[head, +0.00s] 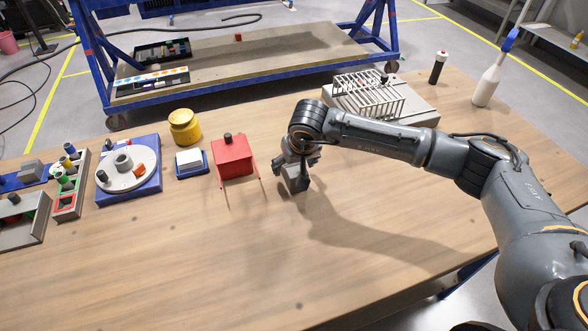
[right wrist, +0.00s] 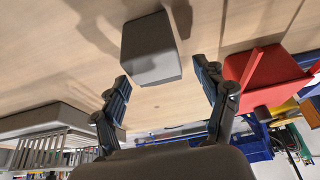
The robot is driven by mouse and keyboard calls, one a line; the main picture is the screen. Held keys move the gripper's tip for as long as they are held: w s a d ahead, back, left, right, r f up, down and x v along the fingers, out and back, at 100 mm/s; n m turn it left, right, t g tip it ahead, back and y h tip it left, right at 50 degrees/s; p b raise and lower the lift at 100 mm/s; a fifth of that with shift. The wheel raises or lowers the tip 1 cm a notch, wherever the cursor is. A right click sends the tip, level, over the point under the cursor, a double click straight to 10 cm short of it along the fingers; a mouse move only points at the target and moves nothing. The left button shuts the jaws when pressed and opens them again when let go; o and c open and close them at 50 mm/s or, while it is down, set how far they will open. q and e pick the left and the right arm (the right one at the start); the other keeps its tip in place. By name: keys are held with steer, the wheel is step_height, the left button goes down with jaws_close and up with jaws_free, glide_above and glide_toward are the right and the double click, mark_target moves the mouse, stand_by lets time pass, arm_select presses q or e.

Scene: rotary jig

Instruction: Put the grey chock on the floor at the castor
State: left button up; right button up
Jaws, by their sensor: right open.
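The grey chock (head: 296,184) is on the wooden table, just below my right gripper (head: 299,160). In the right wrist view the chock (right wrist: 150,50) is a plain grey block just beyond the fingertips and roughly between them. My right gripper (right wrist: 162,74) is open, with a finger to each side and nothing held. A dark castor (head: 115,122) is under the near left leg of the blue wheeled cart, on the floor behind the table. Another castor (head: 391,66) shows at its right end. My left gripper is not in view.
A red box (head: 235,160) with thin rods stands just left of the chock. A wire rack (head: 370,97) is behind my right arm. The front table area is clear.

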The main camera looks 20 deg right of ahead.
steer(key=shift+w+f, duration=0.2)
steer(key=shift+f, duration=0.3)
steer(key=shift+c, duration=0.2)
steer(key=c, duration=1.4)
jaws_close()
steer(key=shift+r, duration=0.2)
